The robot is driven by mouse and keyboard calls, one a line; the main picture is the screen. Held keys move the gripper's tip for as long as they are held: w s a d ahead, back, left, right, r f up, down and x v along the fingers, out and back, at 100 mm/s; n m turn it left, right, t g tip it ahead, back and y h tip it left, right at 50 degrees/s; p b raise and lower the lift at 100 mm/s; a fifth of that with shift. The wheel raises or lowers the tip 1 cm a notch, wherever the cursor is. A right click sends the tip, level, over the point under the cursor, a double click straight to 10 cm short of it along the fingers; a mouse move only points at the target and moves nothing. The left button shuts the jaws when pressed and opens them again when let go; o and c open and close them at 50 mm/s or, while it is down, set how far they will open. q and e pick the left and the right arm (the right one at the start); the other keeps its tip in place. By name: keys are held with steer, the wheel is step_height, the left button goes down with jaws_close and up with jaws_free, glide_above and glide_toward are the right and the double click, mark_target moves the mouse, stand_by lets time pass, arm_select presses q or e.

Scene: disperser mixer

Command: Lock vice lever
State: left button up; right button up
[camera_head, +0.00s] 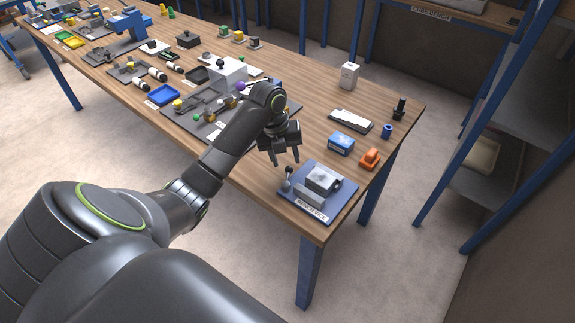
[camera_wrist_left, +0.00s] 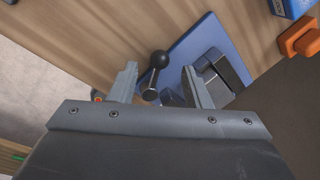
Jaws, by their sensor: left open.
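The bench vice (camera_head: 322,179) is a grey block unit on a blue base plate (camera_head: 339,205) at the table's near right corner. Its lever (camera_head: 287,178), a short rod with a dark ball knob, stands at the left side of the vice. My left gripper (camera_head: 285,163) is open just above and behind the lever. In the left wrist view the open fingers (camera_wrist_left: 160,85) lie either side of the lever, whose black knob (camera_wrist_left: 159,59) shows beyond the fingertips. I cannot tell whether either finger touches it. My right gripper is not in view.
A blue box (camera_head: 341,144) and an orange object (camera_head: 369,159) stand behind the vice. Several fixtures crowd the table to the left. The table's front edge is close to the vice.

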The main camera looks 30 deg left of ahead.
mark_target(288, 167)
arm_select(q)
steer(key=shift+w+d+f, duration=0.1)
steer(key=shift+d+f, duration=0.05)
steer(key=shift+f, duration=0.75)
steer(key=shift+w+d+f, duration=0.1)
steer(key=shift+f, duration=0.75)
jaws_close()
